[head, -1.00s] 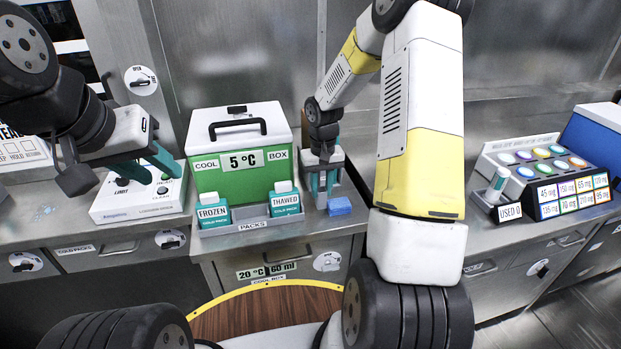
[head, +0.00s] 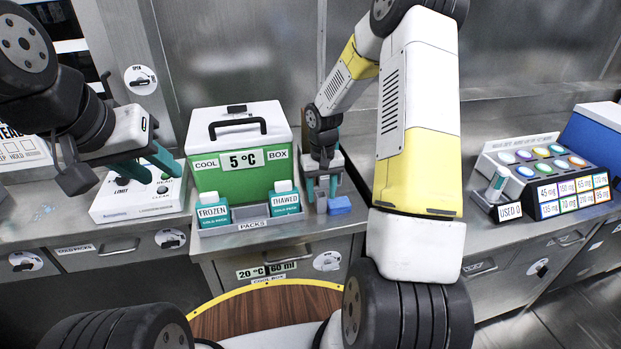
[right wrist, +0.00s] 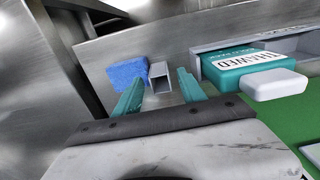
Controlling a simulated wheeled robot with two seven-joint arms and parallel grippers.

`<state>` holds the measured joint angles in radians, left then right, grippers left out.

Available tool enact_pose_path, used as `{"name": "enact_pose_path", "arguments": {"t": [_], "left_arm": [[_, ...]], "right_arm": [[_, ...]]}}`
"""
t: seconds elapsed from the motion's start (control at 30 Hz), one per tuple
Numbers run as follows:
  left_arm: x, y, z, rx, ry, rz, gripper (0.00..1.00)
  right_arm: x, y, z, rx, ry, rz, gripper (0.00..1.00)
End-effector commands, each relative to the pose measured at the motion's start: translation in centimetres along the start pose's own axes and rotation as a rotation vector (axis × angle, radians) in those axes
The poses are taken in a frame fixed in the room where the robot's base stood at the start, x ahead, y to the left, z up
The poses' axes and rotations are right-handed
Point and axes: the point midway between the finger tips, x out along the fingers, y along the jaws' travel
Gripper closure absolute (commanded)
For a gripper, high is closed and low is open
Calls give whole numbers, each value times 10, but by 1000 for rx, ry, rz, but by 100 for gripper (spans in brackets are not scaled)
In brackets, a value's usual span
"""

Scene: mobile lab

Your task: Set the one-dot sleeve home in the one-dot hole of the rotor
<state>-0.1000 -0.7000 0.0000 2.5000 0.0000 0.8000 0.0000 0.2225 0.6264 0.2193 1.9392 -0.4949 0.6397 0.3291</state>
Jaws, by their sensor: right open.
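I cannot make out the one-dot sleeve, the rotor or any dot marks in either view. My right gripper (head: 322,195) is open at the right side of the green cool box. In the right wrist view its two teal fingers (right wrist: 160,88) stand apart, with a small grey hollow rectangular piece (right wrist: 160,77) showing between and beyond them. I cannot tell whether they touch it. My left gripper (head: 160,177) hangs over the white panel at the left, its teal fingers apart and nothing seen between them.
The green cool box (head: 238,178) stands on the steel counter, with FROZEN (head: 214,214) and THAWED (head: 285,203) packs in front. A blue sponge-like block (head: 339,205) lies beside my right gripper.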

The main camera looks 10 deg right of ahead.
Motion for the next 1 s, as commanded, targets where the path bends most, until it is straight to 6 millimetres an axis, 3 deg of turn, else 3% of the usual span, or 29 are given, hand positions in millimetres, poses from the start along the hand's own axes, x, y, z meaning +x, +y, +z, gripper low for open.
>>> {"name": "enact_pose_path", "arguments": {"t": [0.5, 0.73, 0.87, 1.0], "left_arm": [[0, 0, 0, 0, 0, 0, 64], [0, 0, 0, 0, 0, 0, 64], [0, 0, 0, 0, 0, 0, 64], [0, 0, 0, 0, 0, 0, 64]], "right_arm": [[-99, 0, -1, 1, 6, 0, 52], [-122, 0, 1, 0, 7, 1, 52], [-150, -4, 14, -6, 47, 7, 52], [-202, -11, 49, -11, 140, 8, 52]]}}
